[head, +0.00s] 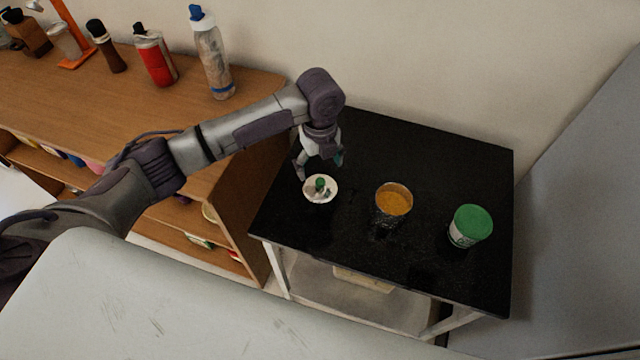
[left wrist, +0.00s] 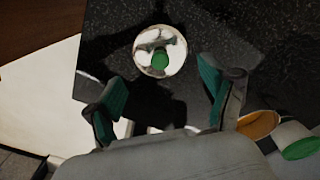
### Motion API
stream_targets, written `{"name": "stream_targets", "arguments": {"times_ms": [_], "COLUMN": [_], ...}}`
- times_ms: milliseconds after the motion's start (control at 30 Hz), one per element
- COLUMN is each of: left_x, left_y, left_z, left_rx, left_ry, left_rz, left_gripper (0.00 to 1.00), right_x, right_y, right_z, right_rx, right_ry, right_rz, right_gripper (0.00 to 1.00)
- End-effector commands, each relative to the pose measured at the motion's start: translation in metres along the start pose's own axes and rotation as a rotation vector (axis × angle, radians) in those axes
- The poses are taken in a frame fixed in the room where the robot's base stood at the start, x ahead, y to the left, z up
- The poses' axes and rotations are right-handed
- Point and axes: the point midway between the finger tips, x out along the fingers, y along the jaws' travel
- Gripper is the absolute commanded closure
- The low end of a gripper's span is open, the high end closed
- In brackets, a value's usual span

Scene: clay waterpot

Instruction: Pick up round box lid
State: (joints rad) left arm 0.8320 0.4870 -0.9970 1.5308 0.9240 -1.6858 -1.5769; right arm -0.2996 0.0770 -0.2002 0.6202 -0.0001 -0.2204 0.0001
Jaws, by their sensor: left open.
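The round lid (head: 311,196) is pale and shiny with a green knob in its middle. It lies on the left part of the black tabletop (head: 430,165). My left gripper (head: 319,168) is just behind and above it, open and empty. In the left wrist view the lid (left wrist: 145,63) shows whole, beyond the gap between the spread teal-padded fingers (left wrist: 163,86). The fingers do not seem to touch it. My right gripper is in neither view.
An open cup with orange contents (head: 393,200) stands right of the lid. A can with a green top (head: 470,226) stands farther right. A wooden shelf (head: 130,100) with several bottles is at the left. A wall is behind the table.

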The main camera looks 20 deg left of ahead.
Motion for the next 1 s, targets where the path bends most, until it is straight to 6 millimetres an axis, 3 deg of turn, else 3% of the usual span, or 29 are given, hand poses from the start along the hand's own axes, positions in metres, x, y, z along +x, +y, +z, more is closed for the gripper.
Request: {"name": "stream_targets", "arguments": {"times_ms": [233,500,800,1000], "left_x": [0.018,0.056,0.063,0.062], "left_y": [0.001,0.001,0.001,0.001], "left_z": [-0.002,-0.004,-0.003,-0.003], "left_rx": [-0.002,-0.002,-0.001,-0.001], "left_ry": [0.001,-0.001,-0.002,-0.002], "left_rz": [0.001,0.0,-0.001,-0.002], "left_gripper": [0.17,0.17,0.17,0.48], "right_x": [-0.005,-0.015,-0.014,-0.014], "right_y": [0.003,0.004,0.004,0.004], "right_z": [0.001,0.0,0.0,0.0], "right_rx": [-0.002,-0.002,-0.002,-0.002], "right_ry": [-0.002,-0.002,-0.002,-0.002], "right_rz": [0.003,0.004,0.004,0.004], "right_gripper": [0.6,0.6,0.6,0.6]}}
